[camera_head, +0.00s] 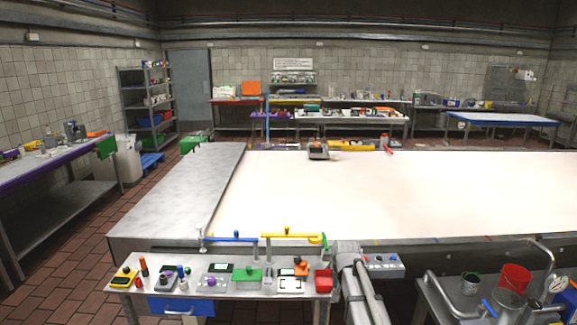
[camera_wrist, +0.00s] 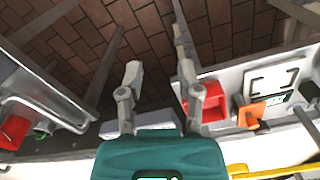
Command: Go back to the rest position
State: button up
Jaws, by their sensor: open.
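My gripper (camera_wrist: 158,75) shows in the wrist view with its two grey fingers apart and nothing between them. Its teal body fills the bottom middle of that view. Brown floor tiles and the gap between two tables lie beyond the fingertips. A red bin (camera_wrist: 208,108) is just right of the right finger, and I cannot tell how far below it is. In the head view my grey arm rises at the bottom centre, beside the right end of the small tool table (camera_head: 225,291). The fingers cannot be made out there.
The red bin (camera_head: 323,281) and several small tools stand on the tool table. A red bucket (camera_head: 515,277) stands on the side table at lower right. A grey box with controls (camera_head: 383,262) is near my arm. A wide white table (camera_head: 400,190) lies behind, mostly bare.

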jog(key=s+f+n+b, duration=0.2)
jog(key=s+f, duration=0.1)
jog(key=s, duration=0.6)
jog(key=s+f+n+b, duration=0.1)
jog(key=s+f+b, duration=0.2)
jog(key=s, duration=0.6)
jog(key=shift+s+d+f+n+b, duration=0.2)
jog(key=shift+s+n+b, duration=0.05)
jog(key=shift+n+b, duration=0.15)
